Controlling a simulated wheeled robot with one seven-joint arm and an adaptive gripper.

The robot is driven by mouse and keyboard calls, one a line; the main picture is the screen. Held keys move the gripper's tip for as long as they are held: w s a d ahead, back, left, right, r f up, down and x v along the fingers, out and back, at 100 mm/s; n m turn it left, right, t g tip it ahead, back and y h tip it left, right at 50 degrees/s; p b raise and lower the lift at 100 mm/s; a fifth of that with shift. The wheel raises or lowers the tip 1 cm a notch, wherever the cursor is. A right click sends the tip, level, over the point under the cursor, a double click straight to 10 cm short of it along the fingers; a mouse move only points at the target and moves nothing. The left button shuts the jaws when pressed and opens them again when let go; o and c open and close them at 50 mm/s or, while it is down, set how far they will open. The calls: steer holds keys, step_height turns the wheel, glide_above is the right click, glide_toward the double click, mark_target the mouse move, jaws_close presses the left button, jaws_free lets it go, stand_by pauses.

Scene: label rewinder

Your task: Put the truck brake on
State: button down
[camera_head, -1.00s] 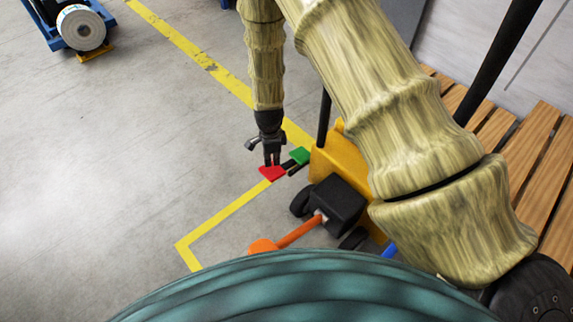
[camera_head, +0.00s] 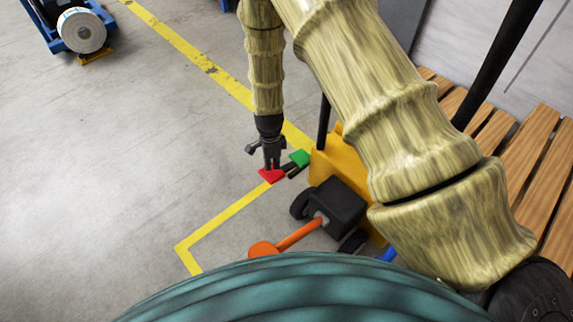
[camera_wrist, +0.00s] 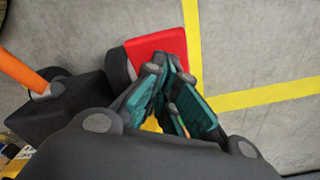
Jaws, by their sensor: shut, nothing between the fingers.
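The yellow truck (camera_head: 328,161) stands right of centre in the head view, with a black box and wheels at its near end. A red pedal (camera_head: 267,176) and a green pedal (camera_head: 300,157) stick out from its left side on dark arms. My gripper (camera_head: 271,168) points down at the red pedal, shut and empty. In the wrist view, the red pedal (camera_wrist: 157,52) lies just beyond my gripper's fingertips (camera_wrist: 168,68). Whether the fingertips touch the pedal I cannot tell. The green pedal is hidden in the wrist view.
An orange lever (camera_head: 295,236) with a round end reaches out from the black box. A wooden slatted pallet (camera_head: 530,150) is at the right. Yellow floor lines (camera_head: 215,222) run past the truck. A blue stand with a white roll (camera_head: 82,32) is at the far left; the floor between is clear.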

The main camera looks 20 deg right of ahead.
mark_target(273, 172)
steer(key=shift+f, duration=0.2)
stand_by(0.5)
steer(key=shift+f+b, duration=0.55)
steer(key=shift+f, duration=1.75)
step_height(273, 172, up, 9)
steer(key=p, duration=0.8)
steer(key=shift+r, duration=0.1)
